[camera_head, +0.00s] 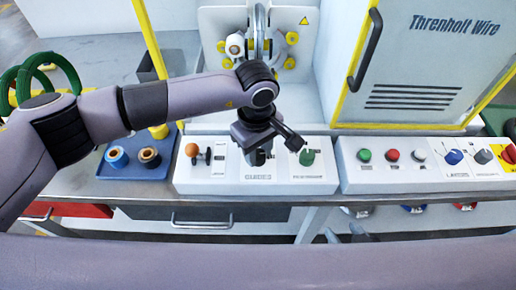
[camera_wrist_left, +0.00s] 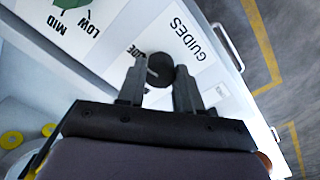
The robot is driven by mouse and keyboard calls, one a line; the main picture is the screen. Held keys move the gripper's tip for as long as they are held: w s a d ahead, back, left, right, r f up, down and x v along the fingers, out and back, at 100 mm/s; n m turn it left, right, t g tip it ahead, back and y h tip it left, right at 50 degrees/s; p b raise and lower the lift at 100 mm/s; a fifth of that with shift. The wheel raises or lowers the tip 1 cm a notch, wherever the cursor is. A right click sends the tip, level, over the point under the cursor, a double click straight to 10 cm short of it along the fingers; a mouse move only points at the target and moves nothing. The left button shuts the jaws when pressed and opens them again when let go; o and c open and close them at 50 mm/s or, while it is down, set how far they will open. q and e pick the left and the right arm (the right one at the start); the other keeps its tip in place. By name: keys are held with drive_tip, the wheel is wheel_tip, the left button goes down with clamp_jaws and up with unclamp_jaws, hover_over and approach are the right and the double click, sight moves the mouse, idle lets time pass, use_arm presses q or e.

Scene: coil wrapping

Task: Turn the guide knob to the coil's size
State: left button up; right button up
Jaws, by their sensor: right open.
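The guide knob (camera_wrist_left: 160,70) is a dark round knob beside the "GUIDES" label on the white panel (camera_head: 218,182). In the head view my left gripper (camera_head: 262,150) is over this middle part of the panel and partly hides it. In the left wrist view its two fingers (camera_wrist_left: 161,85) stand on either side of the knob; I cannot tell whether they touch it. The coil (camera_head: 262,38) seems to be the grey ring on the machine at the back, partly hidden by my left arm. My right gripper (camera_head: 345,235) shows as two separated dark tips low in the head view.
An orange knob (camera_head: 192,150) and a green selector knob (camera_head: 306,157) flank the guide section. A blue tray (camera_head: 120,170) holds two small spools at the left. A button panel (camera_head: 375,182) and a white cabinet (camera_head: 430,70) stand to the right.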

use_arm(q)
drive_tip(key=shift+c, duration=0.6)
